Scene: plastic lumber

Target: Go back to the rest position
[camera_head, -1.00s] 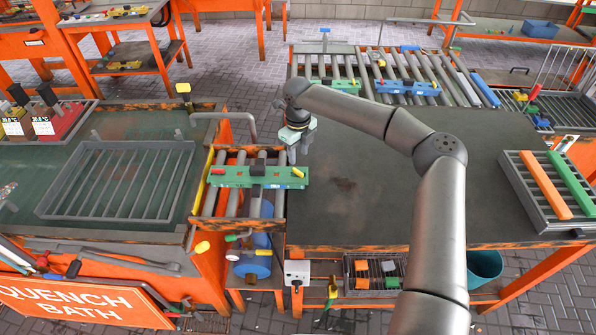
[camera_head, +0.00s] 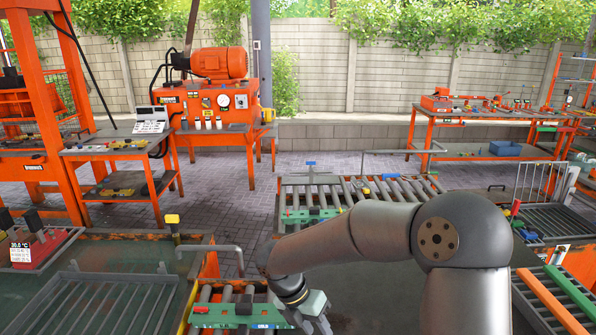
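My gripper (camera_head: 316,308) is at the bottom middle, below a dark wrist and a teal block, over or just right of the short roller stand. Its fingertips are small and cut by the lower edge, so I cannot tell whether it is open or shut. My grey arm bends from the right side across to it. A green beam (camera_head: 215,318) lies across the rollers left of my gripper. I cannot see anything held.
A roller conveyor (camera_head: 290,190) with a green bar (camera_head: 311,214) stands beyond my arm. A dark grated rack (camera_head: 95,318) lies at left. An orange bar (camera_head: 548,300) and a green bar (camera_head: 572,290) lie at right. Orange machinery (camera_head: 218,85) stands at back.

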